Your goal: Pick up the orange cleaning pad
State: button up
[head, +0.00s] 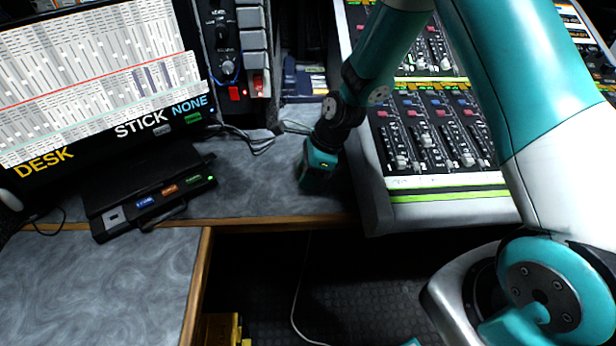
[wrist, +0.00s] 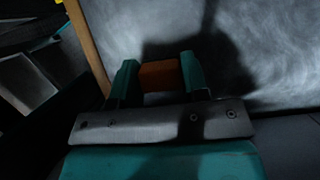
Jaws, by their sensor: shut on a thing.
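The orange cleaning pad (wrist: 160,75) shows in the wrist view as a small orange block between the two fingers of my gripper (wrist: 158,76). The fingers are shut on it, one on each side. Behind it is the grey marbled desk top, dark with the gripper's shadow; I cannot tell whether the pad touches the desk. In the head view my gripper (head: 318,178) is low over the desk (head: 265,190), just left of the mixing console. The pad is hidden there behind the gripper.
The mixing console (head: 440,190) stands close on the right. A black box with coloured labels (head: 155,205) and a large screen (head: 95,75) are on the left. Cables (head: 255,138) lie behind the gripper. The desk's wooden front edge (head: 280,219) borders a dark floor gap.

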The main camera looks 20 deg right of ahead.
notch_tip(320, 180, up, 18)
jog(key=p, duration=0.2)
jog(key=shift+r, duration=0.1)
jog(key=shift+o, duration=0.7)
